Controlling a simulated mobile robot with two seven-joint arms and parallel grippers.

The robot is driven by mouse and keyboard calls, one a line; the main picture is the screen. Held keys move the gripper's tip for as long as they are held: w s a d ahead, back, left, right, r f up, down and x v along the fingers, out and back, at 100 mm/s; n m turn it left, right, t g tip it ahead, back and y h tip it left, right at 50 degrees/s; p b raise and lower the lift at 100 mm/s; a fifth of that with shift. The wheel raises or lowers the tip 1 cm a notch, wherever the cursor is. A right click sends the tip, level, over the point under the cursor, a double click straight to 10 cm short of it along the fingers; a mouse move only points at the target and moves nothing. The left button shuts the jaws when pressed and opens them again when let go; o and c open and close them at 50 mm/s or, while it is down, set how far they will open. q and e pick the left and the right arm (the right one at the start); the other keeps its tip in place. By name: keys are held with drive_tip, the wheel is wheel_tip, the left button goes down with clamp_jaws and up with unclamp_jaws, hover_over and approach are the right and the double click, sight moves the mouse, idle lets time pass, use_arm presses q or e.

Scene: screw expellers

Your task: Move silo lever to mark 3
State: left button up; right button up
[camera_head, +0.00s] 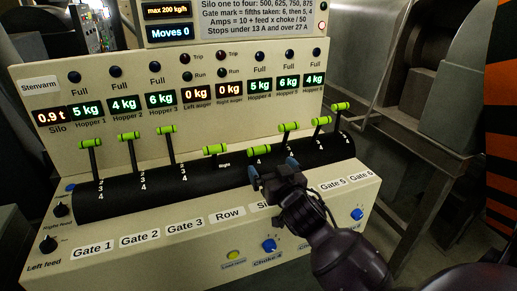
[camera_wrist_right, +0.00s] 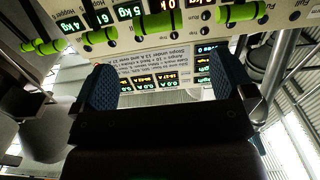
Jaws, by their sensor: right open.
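The silo lever has a green handle (camera_head: 259,150) and stands right of the row lever on the black curved drum (camera_head: 130,190). A digit 4 shows just below its handle; the other silo marks are hidden. My right gripper (camera_head: 272,169) is open, just below and in front of this handle, with its two blue-padded fingers apart. In the right wrist view the fingers (camera_wrist_right: 165,85) stand apart with nothing between them. A green handle (camera_wrist_right: 155,22), likely the silo one, lies beyond them at the top. My right arm covers part of the label below. My left gripper is not in view.
The row lever (camera_head: 215,150) is close on the left and the gate 4 lever (camera_head: 289,127) close on the right. More green-handled gate levers line the drum. Blue knobs (camera_head: 269,245) sit on the lower panel. The silo display (camera_head: 50,117) reads 0.9 t; the moves display (camera_head: 171,32) reads 0.

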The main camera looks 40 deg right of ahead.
sight(260, 152)
drive_tip(key=x, duration=0.9)
drive_tip(key=shift+w+d, duration=0.2)
drive_tip(key=shift+w, duration=0.35)
drive_tip(key=shift+c, duration=0.5)
